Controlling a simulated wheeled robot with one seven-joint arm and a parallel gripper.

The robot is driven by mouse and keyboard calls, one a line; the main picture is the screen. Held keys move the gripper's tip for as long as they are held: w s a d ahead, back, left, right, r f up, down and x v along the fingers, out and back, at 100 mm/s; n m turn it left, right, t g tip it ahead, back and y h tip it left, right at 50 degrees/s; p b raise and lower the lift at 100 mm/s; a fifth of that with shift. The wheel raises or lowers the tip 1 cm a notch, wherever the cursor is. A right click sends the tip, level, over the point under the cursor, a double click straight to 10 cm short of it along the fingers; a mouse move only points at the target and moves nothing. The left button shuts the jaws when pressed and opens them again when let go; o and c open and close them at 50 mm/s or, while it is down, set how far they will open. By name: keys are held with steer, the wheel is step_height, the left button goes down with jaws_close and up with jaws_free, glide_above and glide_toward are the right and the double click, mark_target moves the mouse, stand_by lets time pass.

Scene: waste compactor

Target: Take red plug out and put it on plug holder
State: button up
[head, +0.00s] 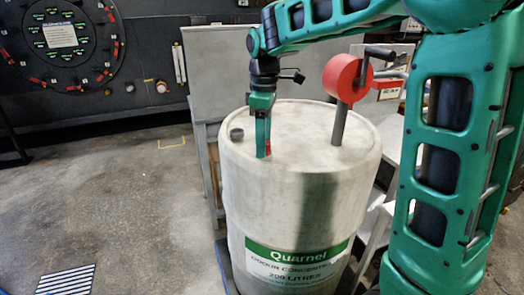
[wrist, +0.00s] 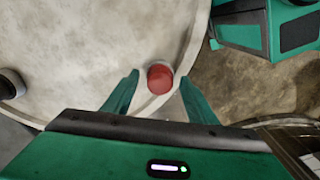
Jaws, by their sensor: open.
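The red plug (wrist: 160,79) sits on the top of the white drum (head: 300,125), near its rim. Only a sliver of the plug (head: 268,146) shows in the head view, behind a finger. My gripper (head: 264,152) points down over the plug. In the wrist view my gripper's (wrist: 159,84) fingers are spread, one on each side of the plug, with a visible gap to each. The plug looks upright. I cannot make out a plug holder for certain.
A dark cap (head: 236,134) stands on the drum top at the left; it also shows in the wrist view (wrist: 11,84). A red hand pump (head: 343,78) with a crank rises from the drum's right side. A grey panel (head: 218,65) stands behind. The floor at left is mostly clear.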

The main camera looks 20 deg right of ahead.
steer(key=m, duration=1.1)
steer(key=shift+m, duration=0.3)
steer(key=c, duration=1.2)
steer(key=shift+o, duration=0.2)
steer(key=n, duration=0.4)
steer(key=shift+n, duration=0.6)
steer(key=shift+n, duration=1.2)
